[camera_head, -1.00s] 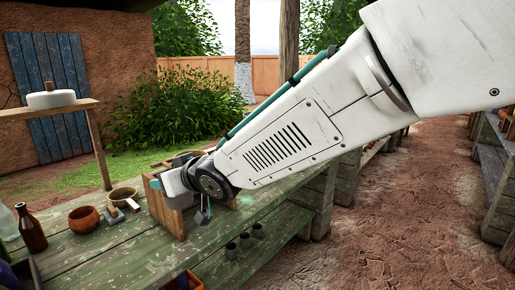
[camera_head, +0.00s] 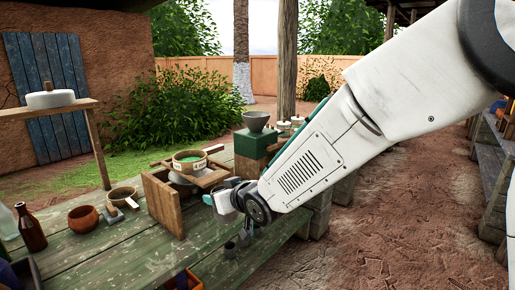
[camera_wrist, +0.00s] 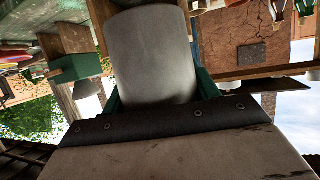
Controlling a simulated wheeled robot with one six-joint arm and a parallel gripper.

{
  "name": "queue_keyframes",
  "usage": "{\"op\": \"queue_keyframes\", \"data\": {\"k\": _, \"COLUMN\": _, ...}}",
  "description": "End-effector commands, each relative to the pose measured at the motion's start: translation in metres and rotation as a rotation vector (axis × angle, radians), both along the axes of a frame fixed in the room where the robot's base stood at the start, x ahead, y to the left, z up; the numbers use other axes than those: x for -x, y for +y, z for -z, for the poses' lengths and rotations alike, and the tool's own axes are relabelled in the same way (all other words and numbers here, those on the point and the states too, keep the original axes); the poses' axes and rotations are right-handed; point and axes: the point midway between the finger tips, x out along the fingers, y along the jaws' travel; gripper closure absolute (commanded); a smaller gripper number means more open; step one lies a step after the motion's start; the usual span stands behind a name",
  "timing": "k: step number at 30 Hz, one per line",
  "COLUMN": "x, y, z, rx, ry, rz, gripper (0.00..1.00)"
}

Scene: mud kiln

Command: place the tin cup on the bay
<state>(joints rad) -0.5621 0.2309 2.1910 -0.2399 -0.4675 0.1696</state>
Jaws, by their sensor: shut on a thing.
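The tin cup (camera_wrist: 152,50) is a plain pale grey cylinder that fills the upper middle of the wrist view. My gripper (camera_wrist: 157,88) is shut on it, with a green finger on each side. I cannot make out the held cup clearly there. I cannot tell which place is the bay.
A wooden stand (camera_head: 164,205) with a sieve (camera_head: 190,160) on top is left of my gripper. A green box (camera_head: 254,144) with a grey funnel (camera_head: 257,121) stands behind.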

Motion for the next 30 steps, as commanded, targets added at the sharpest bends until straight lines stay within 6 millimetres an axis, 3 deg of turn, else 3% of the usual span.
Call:
{"op": "queue_keyframes", "data": {"k": 3, "x": -0.022, "y": -0.055, "z": 0.035, "rx": 0.003, "ry": 0.007, "rz": 0.107, "gripper": 0.66}}
{"op": "queue_keyframes", "data": {"k": 9, "x": -0.043, "y": -0.148, "z": 0.088, "rx": 0.004, "ry": 0.007, "rz": 0.283, "gripper": 0.66}}
{"op": "queue_keyframes", "data": {"k": 18, "x": -0.042, "y": -0.284, "z": 0.162, "rx": 0.002, "ry": 0.007, "rz": 0.54, "gripper": 0.66}}
{"op": "queue_keyframes", "data": {"k": 24, "x": -0.034, "y": -0.34, "z": 0.192, "rx": 0.001, "ry": 0.002, "rz": 0.641, "gripper": 0.66}}
{"op": "queue_keyframes", "data": {"k": 30, "x": -0.034, "y": -0.362, "z": 0.19, "rx": -0.001, "ry": -0.002, "rz": 0.68, "gripper": 0.66}}
